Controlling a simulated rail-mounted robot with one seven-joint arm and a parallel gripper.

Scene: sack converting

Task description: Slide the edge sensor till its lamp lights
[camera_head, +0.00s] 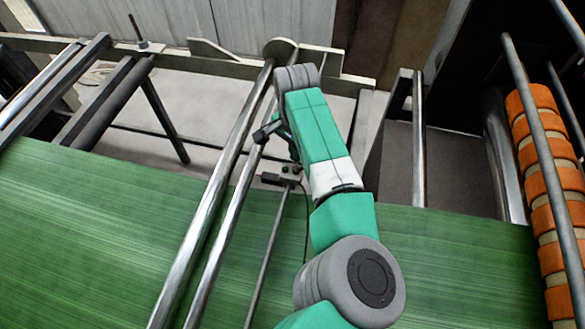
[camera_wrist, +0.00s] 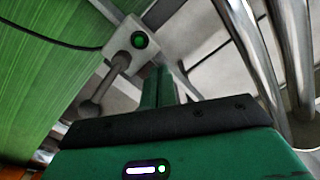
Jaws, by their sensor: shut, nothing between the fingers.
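The edge sensor (camera_wrist: 125,42) is a small pale grey block with a round lamp (camera_wrist: 139,40) that shows green inside a dark ring. A knob on a short stem (camera_wrist: 92,108) sticks out from it. In the head view the sensor (camera_head: 284,178) is small and dark, on a thin rail (camera_head: 264,262) near the far edge of the green sack web (camera_head: 100,235). My gripper (camera_wrist: 164,75) is shut and empty, its green fingers just beside the sensor's block and knob. I cannot tell whether they touch. In the head view my arm partly hides this spot.
Two shiny rollers (camera_head: 213,205) run alongside the sensor's rail on the left. A dark cable (camera_wrist: 45,38) trails from the sensor over the web. A roller with orange rings (camera_head: 545,185) stands at the right. A grey frame beam (camera_head: 190,62) crosses behind.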

